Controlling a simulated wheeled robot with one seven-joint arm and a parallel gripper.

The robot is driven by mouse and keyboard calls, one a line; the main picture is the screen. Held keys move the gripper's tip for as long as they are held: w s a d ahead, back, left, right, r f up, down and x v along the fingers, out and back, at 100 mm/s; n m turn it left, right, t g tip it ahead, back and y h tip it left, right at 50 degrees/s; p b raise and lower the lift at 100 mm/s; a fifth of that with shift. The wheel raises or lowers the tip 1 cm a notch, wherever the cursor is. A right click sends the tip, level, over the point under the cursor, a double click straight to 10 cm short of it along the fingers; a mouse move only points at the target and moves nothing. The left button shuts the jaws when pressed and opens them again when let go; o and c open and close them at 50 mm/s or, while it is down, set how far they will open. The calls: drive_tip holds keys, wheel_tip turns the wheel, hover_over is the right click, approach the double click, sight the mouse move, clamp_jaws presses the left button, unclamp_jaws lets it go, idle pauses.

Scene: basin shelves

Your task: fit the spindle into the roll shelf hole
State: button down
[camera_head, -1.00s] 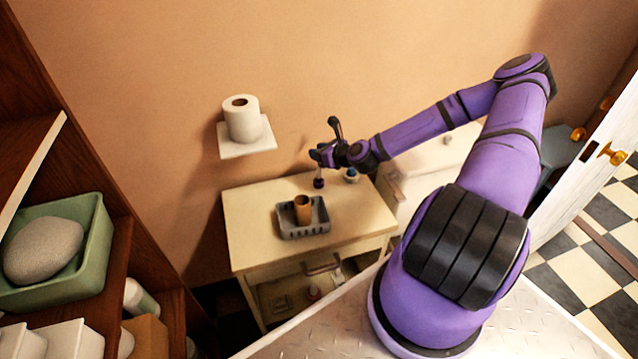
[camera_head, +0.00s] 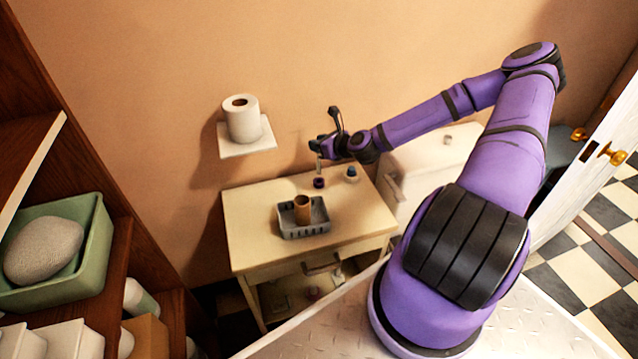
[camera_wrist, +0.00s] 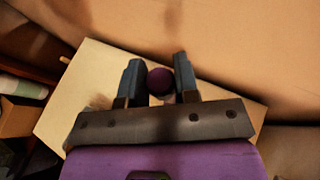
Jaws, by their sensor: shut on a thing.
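My gripper (camera_head: 319,150) is over the back of the cabinet top. It is shut on the spindle (camera_head: 319,165), a thin pale rod pointing down. A dark purple round piece (camera_head: 319,183) shows at the rod's lower end; I cannot tell whether it is part of the spindle or stands on the cabinet. In the wrist view, a purple ball (camera_wrist: 160,81) shows between the fingers. The roll shelf (camera_head: 262,143) is a small white wall plate left of my gripper. A white paper roll (camera_head: 242,122) stands upright on it. The shelf's hole cannot be made out.
The cream cabinet top (camera_head: 250,225) holds a grey basket (camera_head: 305,232) with a brown tube (camera_head: 302,209) in it. A small blue-capped jar (camera_head: 351,175) stands right of the spindle. A dark wooden shelf unit (camera_head: 118,255) is at left. The space before the wall between roll and gripper is clear.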

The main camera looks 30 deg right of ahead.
drive_tip(key=shift+r, duration=4.45)
